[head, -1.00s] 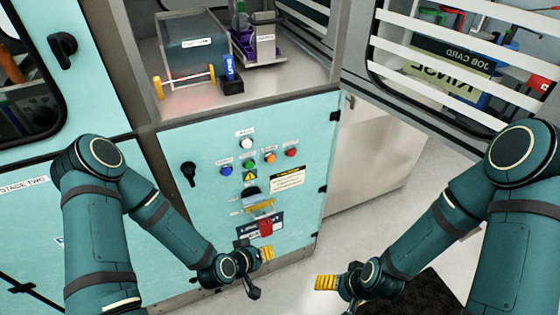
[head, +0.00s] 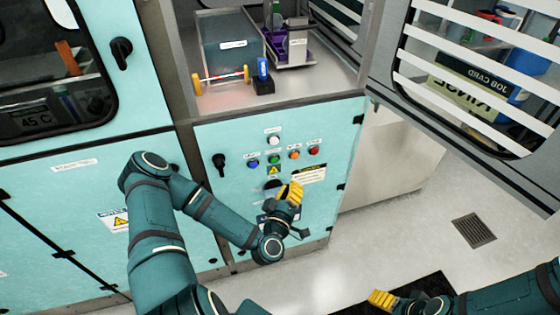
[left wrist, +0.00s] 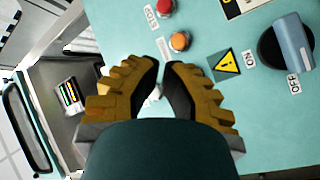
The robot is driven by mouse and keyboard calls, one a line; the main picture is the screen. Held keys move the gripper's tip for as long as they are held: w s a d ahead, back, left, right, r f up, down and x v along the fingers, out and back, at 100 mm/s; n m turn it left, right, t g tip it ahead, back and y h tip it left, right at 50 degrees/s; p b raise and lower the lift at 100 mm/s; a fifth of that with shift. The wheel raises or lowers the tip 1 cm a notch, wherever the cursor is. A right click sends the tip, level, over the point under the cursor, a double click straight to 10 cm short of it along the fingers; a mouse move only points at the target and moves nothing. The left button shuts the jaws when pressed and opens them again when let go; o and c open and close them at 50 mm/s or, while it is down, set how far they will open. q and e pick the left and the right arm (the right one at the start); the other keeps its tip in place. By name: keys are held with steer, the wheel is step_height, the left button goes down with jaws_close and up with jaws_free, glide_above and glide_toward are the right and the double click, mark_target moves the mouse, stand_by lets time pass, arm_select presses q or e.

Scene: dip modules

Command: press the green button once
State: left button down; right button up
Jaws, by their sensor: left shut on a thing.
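The green button (head: 274,160) sits in a row on the teal control panel (head: 335,140), between the blue and orange buttons and above a yellow warning sign. In the left wrist view the green button is not visible; the fingers cover that part. My left gripper (head: 294,188) is in front of the panel, below and right of the green button in the head view. In the left wrist view my left gripper (left wrist: 167,66) has its fingertips close together; what is between them is not clear. My right gripper (head: 382,299) is low at the bottom edge, apart from the panel.
Near the green button are a white (head: 274,140), blue (head: 253,164), orange (head: 294,155) and red button (head: 314,151). An open shelf with a glass box (head: 232,55) is above. Floor at right is clear.

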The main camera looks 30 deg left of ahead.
mark_target(274, 160)
arm_select(q)
steer(key=w+a, duration=0.5)
steer(key=a, duration=0.1)
steer(key=shift+w+a, duration=0.35)
stand_by(0.3)
steer(key=shift+w+a+b, duration=0.1)
steer(key=shift+b, duration=0.25)
stand_by(1.1)
steer(key=shift+w+a, duration=0.2)
steer(key=shift+w+a, duration=0.25)
steer(key=shift+a, duration=0.1)
stand_by(1.0)
steer(key=shift+s+d, duration=0.55)
steer(key=shift+d, duration=0.1)
